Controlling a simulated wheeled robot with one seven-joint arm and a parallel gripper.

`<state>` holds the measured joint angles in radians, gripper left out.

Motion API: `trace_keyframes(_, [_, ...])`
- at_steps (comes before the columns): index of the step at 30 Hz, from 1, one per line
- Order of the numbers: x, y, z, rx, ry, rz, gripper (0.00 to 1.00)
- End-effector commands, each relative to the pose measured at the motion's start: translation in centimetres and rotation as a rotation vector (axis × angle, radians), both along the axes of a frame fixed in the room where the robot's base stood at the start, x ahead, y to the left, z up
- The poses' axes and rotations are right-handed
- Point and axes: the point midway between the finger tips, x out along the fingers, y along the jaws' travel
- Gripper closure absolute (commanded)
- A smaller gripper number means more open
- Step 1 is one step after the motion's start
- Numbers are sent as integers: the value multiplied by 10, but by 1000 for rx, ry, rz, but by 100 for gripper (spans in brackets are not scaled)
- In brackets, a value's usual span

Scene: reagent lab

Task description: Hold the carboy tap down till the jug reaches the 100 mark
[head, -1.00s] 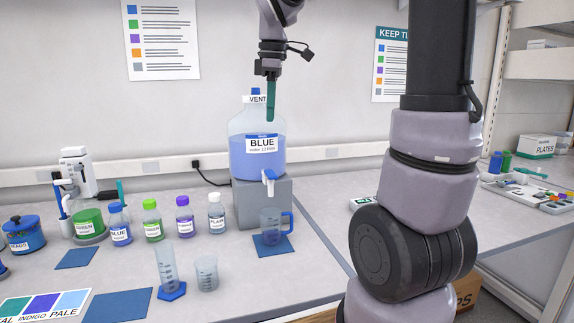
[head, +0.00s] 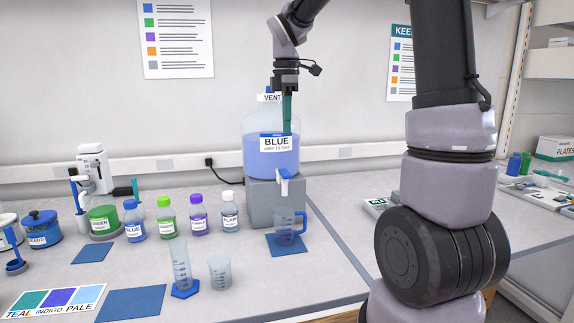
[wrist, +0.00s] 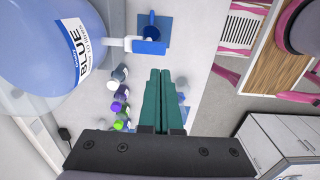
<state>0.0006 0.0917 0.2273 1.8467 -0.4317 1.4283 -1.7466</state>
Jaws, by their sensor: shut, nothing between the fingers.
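The carboy (head: 262,150), labelled BLUE and holding blue liquid, stands on a grey block; it also shows at the left of the wrist view (wrist: 40,30). Its white tap with a blue lever (head: 284,174) is at the front; the lever shows in the wrist view (wrist: 148,46). The clear jug (head: 287,225) with a blue handle stands on a blue mat (head: 287,247) below the tap. Any liquid in it and its marks are too small to read. My gripper (head: 287,130), with green fingers, is shut and empty, above the tap and apart from it.
Several capped bottles (head: 167,217) stand left of the carboy. A measuring cylinder (head: 181,262) and a small beaker (head: 219,272) stand at the front left of the jug. The bench right of the jug is mostly clear.

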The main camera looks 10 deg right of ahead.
Motion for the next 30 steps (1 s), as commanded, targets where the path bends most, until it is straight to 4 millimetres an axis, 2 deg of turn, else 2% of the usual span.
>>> trace_keyframes(9, [-1, 0, -70, 0, 4, 0, 100])
trace_keyframes(15, [-1, 0, -101, 0, 2, 1, 100])
trace_keyframes(21, [-1, 0, -114, 0, 1, 0, 100])
trace_keyframes(30, [0, 0, -115, 1, 0, -1, 100])
